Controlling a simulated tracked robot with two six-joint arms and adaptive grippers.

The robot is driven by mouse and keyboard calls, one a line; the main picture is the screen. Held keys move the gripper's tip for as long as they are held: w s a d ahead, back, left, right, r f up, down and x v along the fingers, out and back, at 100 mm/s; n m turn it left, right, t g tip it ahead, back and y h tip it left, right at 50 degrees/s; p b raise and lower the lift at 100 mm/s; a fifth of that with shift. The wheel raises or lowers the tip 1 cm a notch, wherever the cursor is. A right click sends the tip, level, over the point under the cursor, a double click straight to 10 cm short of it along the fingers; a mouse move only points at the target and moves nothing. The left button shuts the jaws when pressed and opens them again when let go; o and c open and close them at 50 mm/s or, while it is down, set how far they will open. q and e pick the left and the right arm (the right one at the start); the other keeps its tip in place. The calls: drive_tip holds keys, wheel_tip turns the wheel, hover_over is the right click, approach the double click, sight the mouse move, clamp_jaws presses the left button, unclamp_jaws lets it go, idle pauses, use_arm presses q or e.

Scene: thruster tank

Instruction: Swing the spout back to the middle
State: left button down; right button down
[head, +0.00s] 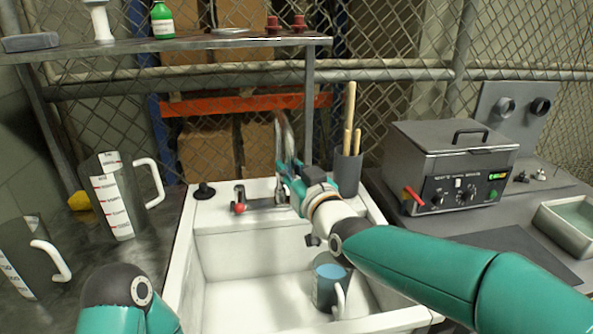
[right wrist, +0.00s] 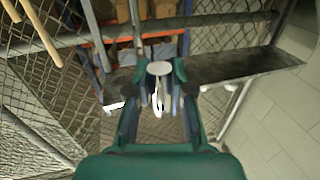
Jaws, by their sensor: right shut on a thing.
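The sink (head: 213,235) is a white basin with the tap (head: 240,192) on its back ledge, which has a red-tipped lever. My right gripper (head: 287,155) is above the back ledge, right of the tap's body. In the right wrist view its fingers (right wrist: 158,88) are closed around a pale, shiny part, the spout (right wrist: 159,68). In the head view the gripper and wrist hide most of the spout, so its exact angle is hard to tell. My left arm shows at the lower left of the head view, but its gripper is out of view.
A dark holder (head: 347,174) with wooden sticks is right of my gripper. Measuring jugs (head: 118,197) stand on the left counter, a heated bath (head: 455,165) on the right. A shelf (head: 190,43) runs above.

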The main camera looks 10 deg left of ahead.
drive_tip(key=c, duration=1)
unclamp_jaws()
drive_tip(key=shift+s, duration=0.1)
drive_tip(key=shift+s+d, duration=0.25)
drive_tip(key=shift+s, duration=0.1)
drive_tip(key=v, duration=1.1)
drive_tip(key=shift+f, duration=0.1)
